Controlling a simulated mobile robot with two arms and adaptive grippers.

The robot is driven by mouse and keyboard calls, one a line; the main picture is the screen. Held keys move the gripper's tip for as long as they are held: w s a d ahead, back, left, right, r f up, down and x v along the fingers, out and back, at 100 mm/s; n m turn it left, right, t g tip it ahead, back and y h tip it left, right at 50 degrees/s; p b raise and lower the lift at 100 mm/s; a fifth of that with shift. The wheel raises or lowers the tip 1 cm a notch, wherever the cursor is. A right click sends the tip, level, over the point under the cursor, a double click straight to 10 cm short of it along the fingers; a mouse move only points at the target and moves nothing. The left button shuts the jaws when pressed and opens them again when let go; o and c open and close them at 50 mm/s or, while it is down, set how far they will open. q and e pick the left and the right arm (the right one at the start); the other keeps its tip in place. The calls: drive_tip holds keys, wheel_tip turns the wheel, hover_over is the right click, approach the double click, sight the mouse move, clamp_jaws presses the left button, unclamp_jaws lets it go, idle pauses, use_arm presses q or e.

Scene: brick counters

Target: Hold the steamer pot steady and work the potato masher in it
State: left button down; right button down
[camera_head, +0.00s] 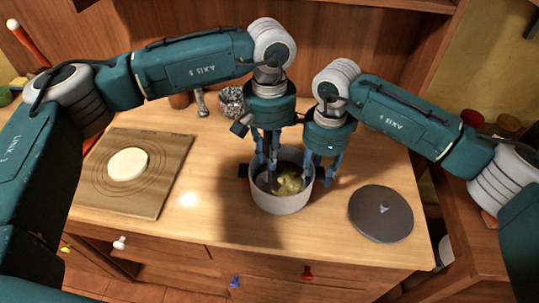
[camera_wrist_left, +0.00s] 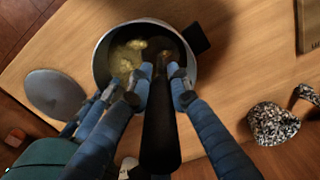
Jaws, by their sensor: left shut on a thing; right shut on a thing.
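The light grey steamer pot (camera_head: 283,204) stands on the wooden counter, with yellowish lumps of potato (camera_head: 290,184) inside. A black side handle (camera_head: 243,170) sticks out on its left. My left gripper (camera_head: 268,160) is over the pot, shut on the potato masher, whose dark handle (camera_wrist_left: 160,130) runs between its fingers in the left wrist view. The masher's lower end is down in the pot, mostly hidden. My right gripper (camera_head: 322,172) is shut at the pot's right side; its exact grip there is partly hidden.
A dark round lid (camera_head: 380,213) lies right of the pot. A wooden board (camera_head: 165,189) with a pale round dough disc (camera_head: 128,163) lies at left. A speckled container (camera_head: 231,102) stands behind. The counter between board and pot is clear.

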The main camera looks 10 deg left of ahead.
use_arm(q)
drive_tip(key=shift+f, duration=1.05)
drive_tip(key=shift+r, duration=0.15)
drive_tip(key=shift+r, duration=0.9)
drive_tip(key=shift+d, duration=0.1)
drive_tip(key=shift+s+d, duration=1.15)
drive_tip(key=shift+s, duration=0.25)
drive_tip(key=shift+f, duration=0.1)
